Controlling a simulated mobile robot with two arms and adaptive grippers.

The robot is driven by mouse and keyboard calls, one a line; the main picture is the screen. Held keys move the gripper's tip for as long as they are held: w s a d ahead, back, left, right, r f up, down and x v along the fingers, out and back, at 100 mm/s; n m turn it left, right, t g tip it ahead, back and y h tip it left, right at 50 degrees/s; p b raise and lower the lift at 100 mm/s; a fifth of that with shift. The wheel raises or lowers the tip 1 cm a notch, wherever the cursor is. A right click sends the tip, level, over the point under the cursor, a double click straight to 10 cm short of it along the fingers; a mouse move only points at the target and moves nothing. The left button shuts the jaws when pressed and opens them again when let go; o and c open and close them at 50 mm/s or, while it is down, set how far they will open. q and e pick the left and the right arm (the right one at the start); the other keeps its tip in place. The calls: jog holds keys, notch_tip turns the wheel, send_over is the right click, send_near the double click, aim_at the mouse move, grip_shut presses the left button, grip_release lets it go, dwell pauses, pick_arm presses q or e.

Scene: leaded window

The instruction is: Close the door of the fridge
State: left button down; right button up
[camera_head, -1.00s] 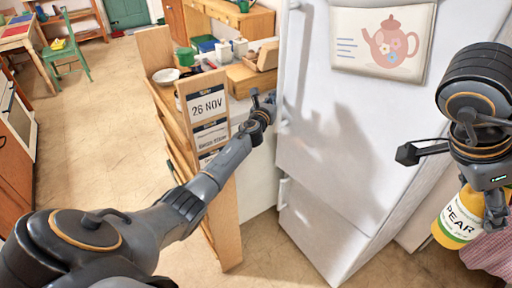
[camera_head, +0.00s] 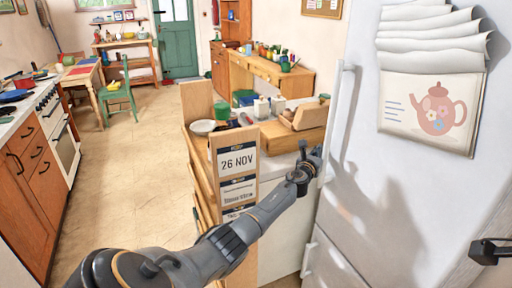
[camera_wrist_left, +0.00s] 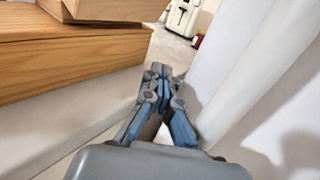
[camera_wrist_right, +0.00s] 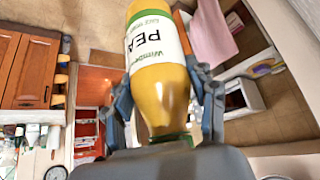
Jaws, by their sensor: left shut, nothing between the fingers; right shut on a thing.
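The white fridge (camera_head: 385,205) fills the right side of the head view, with a long upright handle (camera_head: 340,115) on its upper door and a short handle (camera_head: 308,260) on its lower door. I cannot tell whether a door stands ajar. My left gripper (camera_head: 313,160) is shut and empty, close beside the left edge of the upper door near the handle's lower end. In the left wrist view its fingertips (camera_wrist_left: 158,76) lie between a wooden box and a white surface.
A counter unit with a "26 NOV" calendar (camera_head: 238,160) stands left of the fridge, under my left arm. A teapot picture pad (camera_head: 432,110) hangs on the fridge. Open floor (camera_head: 135,165) lies left.

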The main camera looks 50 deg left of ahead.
pick_arm(q)
jog(key=shift+w+d+r, duration=0.25)
jog(key=shift+d+r, duration=0.05)
jog(key=shift+d, duration=0.3)
jog(key=a+v, duration=0.1)
jog(key=v, duration=1.1)
jog(key=shift+s+f, duration=0.25)
jog(key=shift+f, duration=0.1)
